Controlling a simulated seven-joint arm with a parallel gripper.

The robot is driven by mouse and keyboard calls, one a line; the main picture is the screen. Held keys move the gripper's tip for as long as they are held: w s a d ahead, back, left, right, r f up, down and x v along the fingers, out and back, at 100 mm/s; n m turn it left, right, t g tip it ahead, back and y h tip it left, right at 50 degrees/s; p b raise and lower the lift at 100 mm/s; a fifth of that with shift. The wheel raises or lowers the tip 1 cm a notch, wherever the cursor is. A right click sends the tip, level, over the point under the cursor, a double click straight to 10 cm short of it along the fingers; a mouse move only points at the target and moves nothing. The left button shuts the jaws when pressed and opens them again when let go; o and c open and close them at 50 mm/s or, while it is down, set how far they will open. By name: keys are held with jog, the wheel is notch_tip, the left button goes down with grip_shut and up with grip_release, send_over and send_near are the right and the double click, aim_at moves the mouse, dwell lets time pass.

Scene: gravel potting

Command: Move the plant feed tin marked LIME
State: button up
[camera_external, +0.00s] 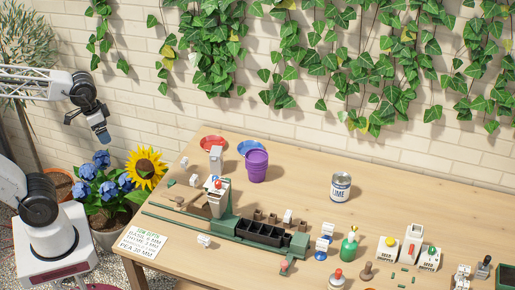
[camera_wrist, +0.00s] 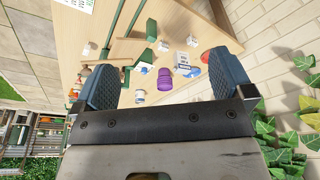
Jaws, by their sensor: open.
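The plant feed tin (camera_external: 340,187) is a silver can with a white and dark blue label reading LIME. It stands upright on the table, right of the purple pot, in the external view. In the wrist view a small white object (camera_wrist: 140,96) is beside the purple pot; I cannot tell if it is the tin. My gripper (camera_external: 103,138) hangs left of the table, above the flowers and far from the tin. Its two fingers (camera_wrist: 162,70) are wide apart with nothing between them.
The purple pot (camera_external: 257,166), red saucer (camera_external: 213,142) and blue saucer (camera_external: 252,148) are at the back left. A green potting machine (camera_external: 223,222) with a black tray (camera_external: 262,232) fills the front left. Bottles and seed boxes (camera_external: 388,249) crowd the right front. Bare wood surrounds the tin.

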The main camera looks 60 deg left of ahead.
jog(key=w+d+r+m, duration=0.1)
jog(key=w+r, duration=0.2)
jog(key=w, duration=0.3)
jog(key=w+d+r+m, duration=0.1)
jog(key=w+r+m, duration=0.1)
jog(key=w, duration=0.4)
jog(key=m+g, duration=0.3)
jog(key=m, duration=1.2)
send_over(344, 179)
jog(key=f, duration=1.5)
jog(key=a+f, duration=0.1)
jog(key=f, duration=0.7)
jog(key=shift+s+f, duration=0.2)
jog(key=shift+s, duration=0.15)
jog(key=shift+w+d+f, duration=0.4)
jog(key=shift+d+f, duration=0.05)
jog(key=shift+f, duration=0.15)
jog(key=shift+f, duration=0.15)
jog(key=shift+f, duration=3.75)
jog(key=shift+c, duration=0.5)
